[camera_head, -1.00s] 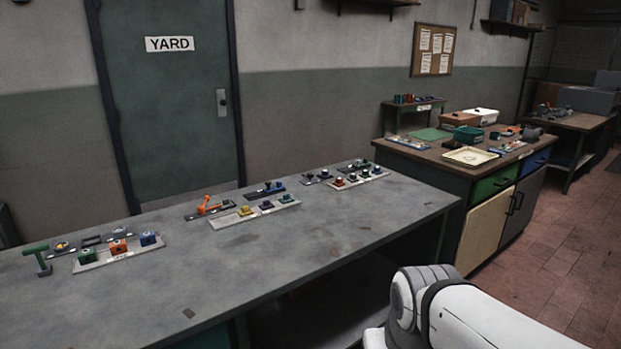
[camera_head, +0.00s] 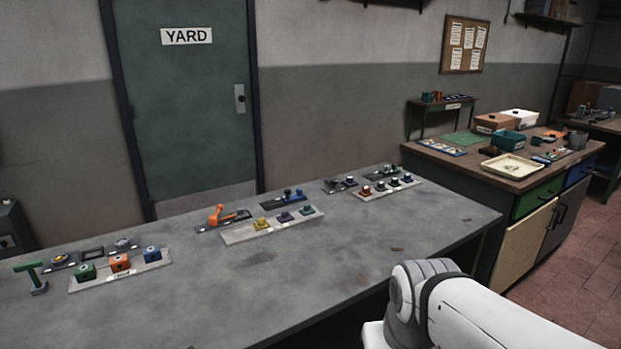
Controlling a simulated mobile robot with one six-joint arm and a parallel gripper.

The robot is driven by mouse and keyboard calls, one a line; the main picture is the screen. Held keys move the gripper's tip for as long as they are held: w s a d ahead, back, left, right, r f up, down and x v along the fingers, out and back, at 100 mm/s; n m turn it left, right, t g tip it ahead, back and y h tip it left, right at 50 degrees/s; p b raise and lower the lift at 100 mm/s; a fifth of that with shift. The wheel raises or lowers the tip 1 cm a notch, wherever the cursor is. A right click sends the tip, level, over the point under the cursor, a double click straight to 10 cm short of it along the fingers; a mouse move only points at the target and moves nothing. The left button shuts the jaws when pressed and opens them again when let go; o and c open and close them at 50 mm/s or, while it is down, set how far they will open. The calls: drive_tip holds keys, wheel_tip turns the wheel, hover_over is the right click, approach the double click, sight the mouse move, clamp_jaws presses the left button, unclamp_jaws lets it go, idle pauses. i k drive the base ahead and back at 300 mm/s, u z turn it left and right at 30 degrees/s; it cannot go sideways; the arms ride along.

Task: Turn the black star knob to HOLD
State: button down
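I cannot make out for certain which control is the black star knob, and no HOLD mark is legible. Small dark knobs sit on a back plate (camera_head: 341,186) toward the far right of the long grey bench (camera_head: 300,277). A blue-and-dark control plate (camera_head: 284,200) lies left of it. My gripper is out of the picture; only a white part of my arm shows at the lower right, in front of the bench.
The bench also carries an orange lever (camera_head: 217,215), a green T-handle (camera_head: 34,277) and several coloured knobs on pale plates. A wooden-topped cabinet (camera_head: 475,177) with a cream tray (camera_head: 511,167) stands at the right. The bench's front half is mostly clear.

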sight(332, 182)
drive_tip(key=i, duration=0.35)
drive_tip(key=z, duration=2.4)
drive_tip(key=i, duration=2.15)
drive_tip(key=u, duration=2.5)
